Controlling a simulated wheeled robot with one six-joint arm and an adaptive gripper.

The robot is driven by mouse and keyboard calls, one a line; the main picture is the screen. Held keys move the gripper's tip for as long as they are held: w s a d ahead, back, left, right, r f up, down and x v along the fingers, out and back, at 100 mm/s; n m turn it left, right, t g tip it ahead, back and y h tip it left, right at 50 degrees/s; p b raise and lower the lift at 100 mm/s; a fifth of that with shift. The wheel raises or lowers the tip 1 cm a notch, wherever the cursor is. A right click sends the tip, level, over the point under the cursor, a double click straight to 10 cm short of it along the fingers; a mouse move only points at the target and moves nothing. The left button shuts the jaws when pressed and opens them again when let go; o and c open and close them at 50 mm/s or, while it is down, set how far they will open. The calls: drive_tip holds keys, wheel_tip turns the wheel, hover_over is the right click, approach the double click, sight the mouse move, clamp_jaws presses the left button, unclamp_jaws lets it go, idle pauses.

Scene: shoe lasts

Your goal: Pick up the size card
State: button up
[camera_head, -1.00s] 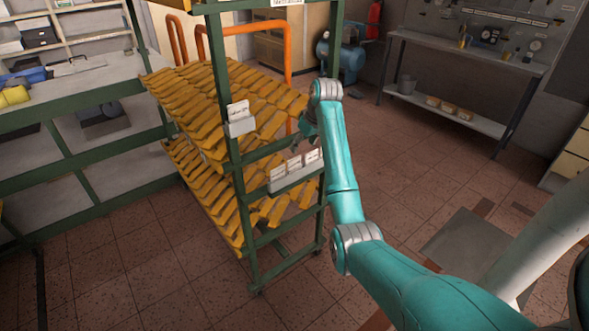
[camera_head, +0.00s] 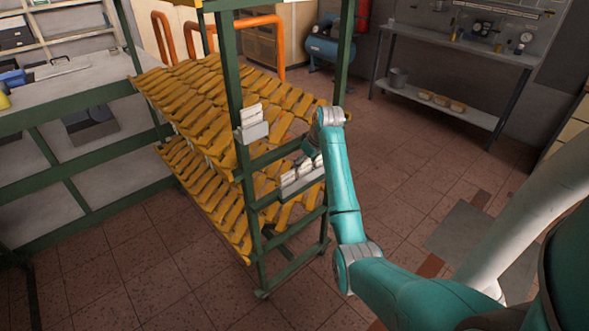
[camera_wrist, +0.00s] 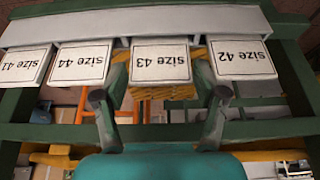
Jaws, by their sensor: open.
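Several white size cards (camera_head: 301,170) stand in a pale grey holder (camera_head: 290,190) on the end of the green rack. In the wrist view they appear upside down: size 41 (camera_wrist: 25,66), size 44 (camera_wrist: 83,65), size 43 (camera_wrist: 160,66) and size 42 (camera_wrist: 241,60), under the holder's grey edge (camera_wrist: 140,22). My gripper (camera_wrist: 163,97) is open and empty, its two dark fingertips apart, with the size 43 card lined up between them. I cannot tell whether the fingers touch it. In the head view my gripper (camera_head: 310,149) is at the cards, partly hiding them.
The green rack (camera_head: 228,60) holds sloping rows of yellow shoe lasts (camera_head: 200,95). Another small grey holder (camera_head: 253,132) with white cards is on its post. A workbench (camera_head: 450,45) stands at the back right. The tiled floor right of the rack is mostly clear.

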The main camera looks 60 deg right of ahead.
drive_tip(key=shift+w+f, duration=0.1)
drive_tip(key=shift+f, duration=0.2)
drive_tip(key=c, duration=0.9)
drive_tip(key=shift+o, duration=0.2)
drive_tip(key=shift+r, duration=0.1)
